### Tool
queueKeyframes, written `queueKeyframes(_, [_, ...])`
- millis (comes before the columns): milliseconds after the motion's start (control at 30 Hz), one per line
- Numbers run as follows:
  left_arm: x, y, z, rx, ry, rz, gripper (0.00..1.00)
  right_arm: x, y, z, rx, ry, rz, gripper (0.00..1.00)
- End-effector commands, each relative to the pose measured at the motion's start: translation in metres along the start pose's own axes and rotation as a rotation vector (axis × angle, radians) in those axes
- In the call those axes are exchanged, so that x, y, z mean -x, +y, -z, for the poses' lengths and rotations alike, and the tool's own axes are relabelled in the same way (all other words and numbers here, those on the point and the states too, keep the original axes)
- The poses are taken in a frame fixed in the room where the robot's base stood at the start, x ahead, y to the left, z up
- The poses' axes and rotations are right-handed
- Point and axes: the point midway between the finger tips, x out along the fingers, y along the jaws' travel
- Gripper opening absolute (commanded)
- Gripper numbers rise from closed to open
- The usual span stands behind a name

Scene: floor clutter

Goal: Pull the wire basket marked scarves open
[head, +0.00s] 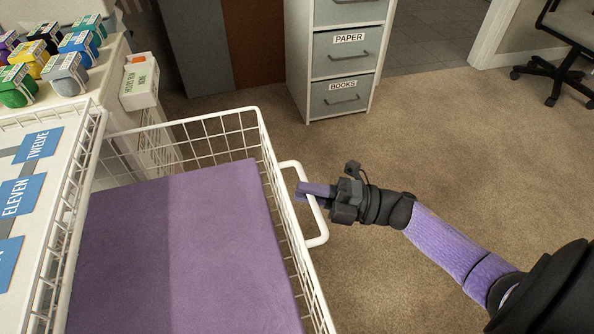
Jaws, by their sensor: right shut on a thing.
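A white wire basket (262,128) extends out from under a white top at the left, with a folded purple cloth (215,255) lying in it. No scarves mark is visible on the basket from here. Its white loop handle (322,236) sticks out from the right-hand front. My right gripper (309,190) is shut on this handle near its far end, with its purple fingers around the bar. My left gripper is not in view.
Several coloured tubs (66,72) stand on a surface at the back left, with a small white box (139,82) beside them. A drawer cabinet (343,100) marked PAPER and BOOKS stands behind. Brown carpet (470,150) is clear to the right. An office chair (560,75) is at the far right.

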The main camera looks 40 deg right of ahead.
Motion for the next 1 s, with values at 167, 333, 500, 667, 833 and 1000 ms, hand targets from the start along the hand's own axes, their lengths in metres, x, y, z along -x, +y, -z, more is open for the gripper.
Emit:
queueKeyframes(167, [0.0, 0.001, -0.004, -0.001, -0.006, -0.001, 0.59, 0.001, -0.001, 0.0, -0.001, -0.002, 0.002, 0.0])
queueKeyframes(333, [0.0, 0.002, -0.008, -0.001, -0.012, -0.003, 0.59, 0.0, -0.001, 0.0, -0.001, -0.002, 0.002, 0.3])
queueKeyframes(500, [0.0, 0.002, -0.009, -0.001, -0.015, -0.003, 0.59, 0.0, -0.001, 0.0, -0.001, -0.001, 0.001, 0.53])
queueKeyframes(667, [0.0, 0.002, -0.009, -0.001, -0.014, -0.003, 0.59, 0.0, 0.0, 0.0, 0.0, -0.001, 0.0, 0.53])
queueKeyframes(833, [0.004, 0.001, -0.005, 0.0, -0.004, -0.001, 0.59, 0.017, 0.001, 0.0, -0.001, -0.003, 0.002, 0.53])
queueKeyframes(1000, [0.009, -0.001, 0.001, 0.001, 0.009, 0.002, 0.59, 0.062, 0.0, -0.001, -0.001, -0.004, 0.004, 0.53])
